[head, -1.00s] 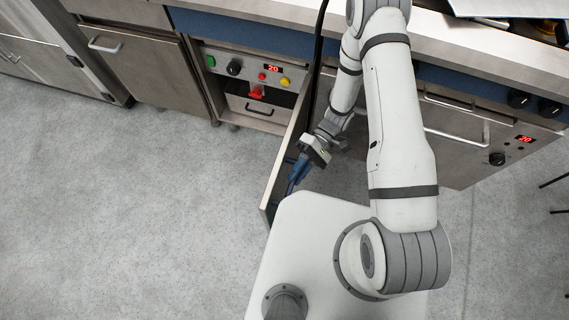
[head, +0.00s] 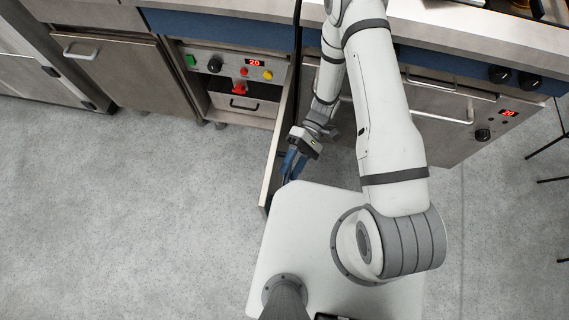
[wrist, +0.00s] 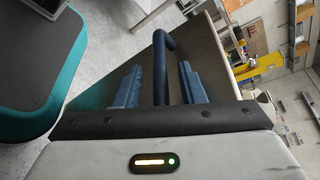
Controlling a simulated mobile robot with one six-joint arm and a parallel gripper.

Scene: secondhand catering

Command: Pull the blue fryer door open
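The fryer door (head: 271,170) stands swung far out from the fryer (head: 240,92), seen nearly edge-on in the head view. In the wrist view, its dark face (wrist: 207,48) fills the middle, with a dark blue bar handle (wrist: 162,60) across it. My gripper (head: 289,166) is on the right side of the door, at its handle. In the wrist view, my gripper's blue fingers (wrist: 160,88) stand apart on either side of the handle, with gaps on both sides. The handle is hidden in the head view.
The fryer front shows knobs, a red "20" display (head: 255,63) and a small drawer (head: 242,104). A steel cabinet (head: 120,70) stands left, an oven (head: 450,120) right. The floor (head: 140,220) left of the door is clear. My base is close to the door's free end.

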